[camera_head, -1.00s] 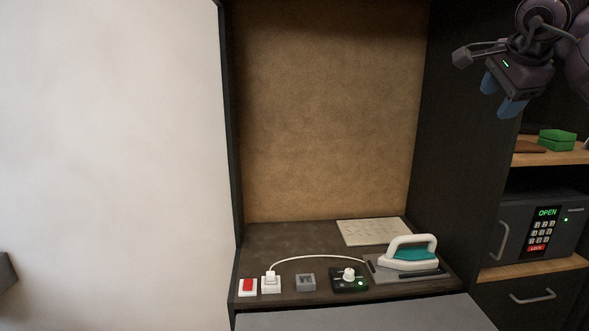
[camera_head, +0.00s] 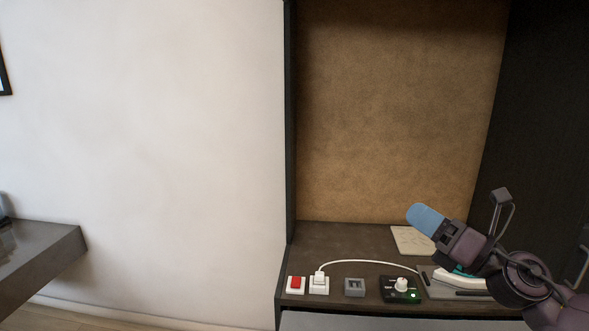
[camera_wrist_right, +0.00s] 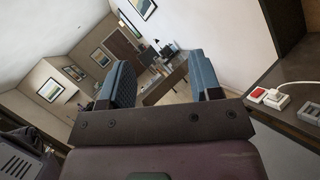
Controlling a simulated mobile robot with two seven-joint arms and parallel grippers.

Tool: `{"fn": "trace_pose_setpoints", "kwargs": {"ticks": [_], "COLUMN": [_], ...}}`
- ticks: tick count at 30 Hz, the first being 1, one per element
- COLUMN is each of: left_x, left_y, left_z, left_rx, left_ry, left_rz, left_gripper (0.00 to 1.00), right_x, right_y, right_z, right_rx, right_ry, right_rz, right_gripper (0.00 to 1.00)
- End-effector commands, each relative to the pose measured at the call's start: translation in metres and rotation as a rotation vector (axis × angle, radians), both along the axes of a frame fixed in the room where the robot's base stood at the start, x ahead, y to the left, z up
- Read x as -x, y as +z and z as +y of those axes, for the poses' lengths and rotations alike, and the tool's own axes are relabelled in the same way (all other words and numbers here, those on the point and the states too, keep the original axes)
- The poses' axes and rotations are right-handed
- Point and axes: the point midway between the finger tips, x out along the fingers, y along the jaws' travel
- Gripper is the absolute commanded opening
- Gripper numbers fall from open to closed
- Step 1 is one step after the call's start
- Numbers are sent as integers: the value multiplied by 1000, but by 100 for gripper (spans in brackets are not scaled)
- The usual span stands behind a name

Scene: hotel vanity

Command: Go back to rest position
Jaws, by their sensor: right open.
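My right gripper (camera_head: 428,217) is over the right part of the vanity counter (camera_head: 330,240) in the head view, with its blue fingers toward the left. In the right wrist view its two fingers (camera_wrist_right: 165,85) are spread apart with nothing between them. My right arm partly hides the white and teal iron (camera_head: 455,280) and its grey rest plate (camera_head: 434,288). My left gripper is in neither view.
On the counter are a red switch (camera_head: 296,284), a white plug in a socket (camera_head: 319,284) with a white cord, a grey block (camera_head: 354,287), a knob box (camera_head: 400,288) with a green light and a paper sheet (camera_head: 408,240). A grey desk (camera_head: 40,258) is at left.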

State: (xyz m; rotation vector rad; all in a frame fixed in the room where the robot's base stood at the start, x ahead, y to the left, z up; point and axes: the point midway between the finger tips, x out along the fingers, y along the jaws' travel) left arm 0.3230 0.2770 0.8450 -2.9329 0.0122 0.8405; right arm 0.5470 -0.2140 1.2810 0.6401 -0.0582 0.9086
Motion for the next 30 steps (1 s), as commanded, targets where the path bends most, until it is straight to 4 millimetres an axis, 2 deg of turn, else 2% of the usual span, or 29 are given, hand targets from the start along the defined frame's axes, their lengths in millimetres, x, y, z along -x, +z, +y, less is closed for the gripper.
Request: {"fn": "trace_pose_setpoints", "kwargs": {"ticks": [3,8,14,18,22,25,30], "left_x": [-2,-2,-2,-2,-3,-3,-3], "left_y": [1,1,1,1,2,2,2], "left_z": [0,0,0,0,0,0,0], "left_rx": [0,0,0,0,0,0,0], "left_ry": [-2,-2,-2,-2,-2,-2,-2], "left_rz": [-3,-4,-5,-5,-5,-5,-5], "left_gripper": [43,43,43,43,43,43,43], "right_x": [7,19,50,90,138,172,215], "right_y": [-19,-58,-132,-191,-243,-271,-298], "right_z": [-16,-48,-86,-101,-104,-100,-90], "right_rx": [-305,-698,-1161,-1457,-1704,-1841,-1984], "right_ry": [-94,-252,-497,-699,-904,-1039,-1208], "right_rz": [158,387,688,900,1092,1209,1341], "right_gripper": [58,58,58,58,58,58,58]}}
